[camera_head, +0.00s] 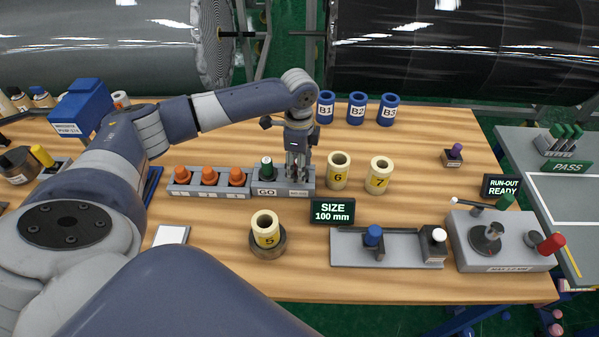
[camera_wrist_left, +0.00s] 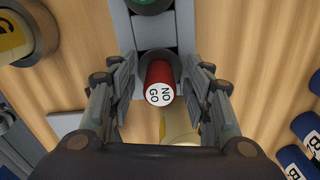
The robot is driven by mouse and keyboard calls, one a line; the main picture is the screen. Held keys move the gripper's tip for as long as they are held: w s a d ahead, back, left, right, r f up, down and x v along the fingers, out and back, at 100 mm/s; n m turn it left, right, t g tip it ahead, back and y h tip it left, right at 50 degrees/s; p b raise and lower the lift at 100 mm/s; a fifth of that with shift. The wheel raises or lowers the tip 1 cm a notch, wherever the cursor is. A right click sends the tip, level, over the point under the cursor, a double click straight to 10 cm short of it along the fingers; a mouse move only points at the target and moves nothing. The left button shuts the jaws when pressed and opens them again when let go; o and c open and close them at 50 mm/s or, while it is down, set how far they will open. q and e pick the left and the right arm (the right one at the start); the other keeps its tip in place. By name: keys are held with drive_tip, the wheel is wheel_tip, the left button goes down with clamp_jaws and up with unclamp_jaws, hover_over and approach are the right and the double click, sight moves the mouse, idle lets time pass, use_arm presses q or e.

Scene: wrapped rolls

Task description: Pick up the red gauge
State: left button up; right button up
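The red gauge (camera_wrist_left: 160,82), with a white end marked NO GO, stands in its grey holder (camera_wrist_left: 152,32) in the left wrist view. My left gripper (camera_wrist_left: 160,68) is open around it, one finger on each side with a gap between. In the head view my left gripper (camera_head: 298,170) points down over the right end of the gauge holder (camera_head: 266,189) and hides the red gauge. The green gauge (camera_head: 267,168) stands beside it in the GO slot. My right gripper is not in view.
Cream rolls 6 (camera_head: 339,170) and 7 (camera_head: 379,175) stand right of the gripper. Blue rolls (camera_head: 356,108) stand behind. Orange-topped pieces (camera_head: 209,176) sit in a tray to the left. A SIZE display (camera_head: 332,211) and roll 5 (camera_head: 265,229) are in front.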

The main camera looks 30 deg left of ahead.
use_arm(q)
clamp_jaws()
drive_tip(key=shift+r, duration=0.15)
